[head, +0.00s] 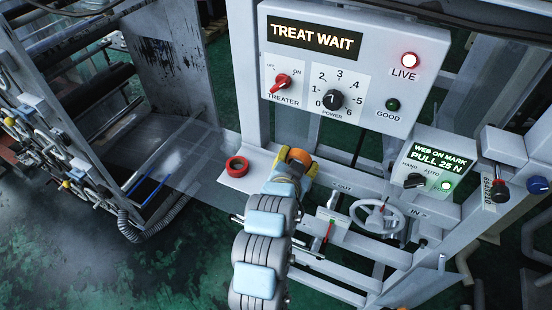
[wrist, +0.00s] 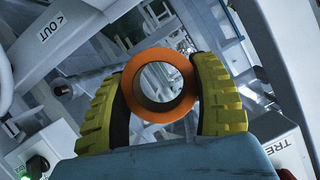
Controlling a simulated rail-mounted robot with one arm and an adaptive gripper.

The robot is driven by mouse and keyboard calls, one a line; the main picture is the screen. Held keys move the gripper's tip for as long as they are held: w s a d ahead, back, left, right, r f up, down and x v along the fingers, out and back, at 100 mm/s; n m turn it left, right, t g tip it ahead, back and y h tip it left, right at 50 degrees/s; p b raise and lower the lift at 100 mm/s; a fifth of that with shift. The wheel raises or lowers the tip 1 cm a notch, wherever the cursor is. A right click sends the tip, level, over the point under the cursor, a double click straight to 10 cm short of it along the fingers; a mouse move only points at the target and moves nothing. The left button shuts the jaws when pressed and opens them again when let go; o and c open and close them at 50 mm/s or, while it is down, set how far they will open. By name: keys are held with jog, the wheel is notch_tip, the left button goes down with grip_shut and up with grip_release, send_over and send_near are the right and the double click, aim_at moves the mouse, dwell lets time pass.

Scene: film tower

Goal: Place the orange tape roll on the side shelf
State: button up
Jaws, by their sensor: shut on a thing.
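The orange tape roll (wrist: 184,112) is held between the two yellow ribbed fingers of my gripper (wrist: 160,95) in the wrist view. In the head view the orange roll (head: 299,155) shows at the tip of my gripper (head: 293,165), in front of the machine frame. My gripper is shut on it. A light grey shelf (head: 252,162) juts out to the left of my gripper, below the treater panel. A red tape roll (head: 237,166) lies flat on this shelf near its left end. Part of the shelf's right side is hidden behind my gripper.
The treater panel (head: 345,70) is above my gripper, with a knob, a switch and a lit red lamp. A smaller control box (head: 432,163) and a handwheel (head: 377,218) are to the right. A roller rack (head: 70,120) stands at the left. Shelf between the red roll and my gripper looks clear.

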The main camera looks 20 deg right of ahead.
jog(key=shift+w+d, duration=0.2)
jog(key=shift+w, duration=0.05)
jog(key=shift+w+d+f, duration=0.1)
jog(key=shift+f, duration=0.15)
notch_tip(320, 180, down, 4)
jog(key=shift+p, duration=0.7)
jog(key=shift+f+p, duration=0.5)
jog(key=shift+f, duration=1.35)
